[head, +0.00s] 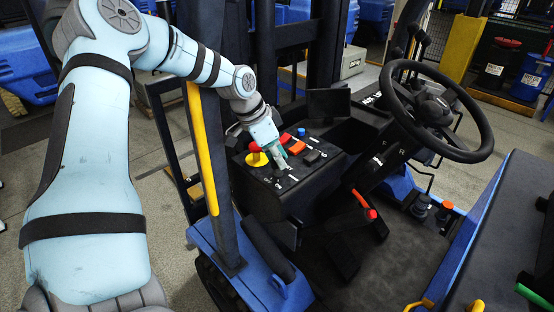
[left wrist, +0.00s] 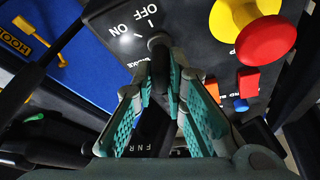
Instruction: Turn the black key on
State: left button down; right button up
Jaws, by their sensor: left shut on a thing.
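The black key (left wrist: 159,41) sits in the dark control panel (left wrist: 104,18), beside the white OFF and ON labels, in the left wrist view. My left gripper (left wrist: 161,72) has its teal-padded fingers closed on the key. In the head view my left gripper (head: 279,158) reaches down onto the panel (head: 285,190), and its fingers hide the key there. I cannot tell exactly which label the key points to. My right gripper is out of view.
A red mushroom button on a yellow base (head: 257,157) stands close to my left gripper. Orange (head: 297,147) and blue (head: 301,132) controls are nearby. The steering wheel (head: 437,110) is to the right, and a dark post with a yellow bar (head: 203,150) is to the left.

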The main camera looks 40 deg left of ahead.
pick_arm(q)
jog(key=c, duration=1.6)
grip_release()
jog(key=shift+w+f, duration=0.1)
jog(key=shift+w, duration=0.05)
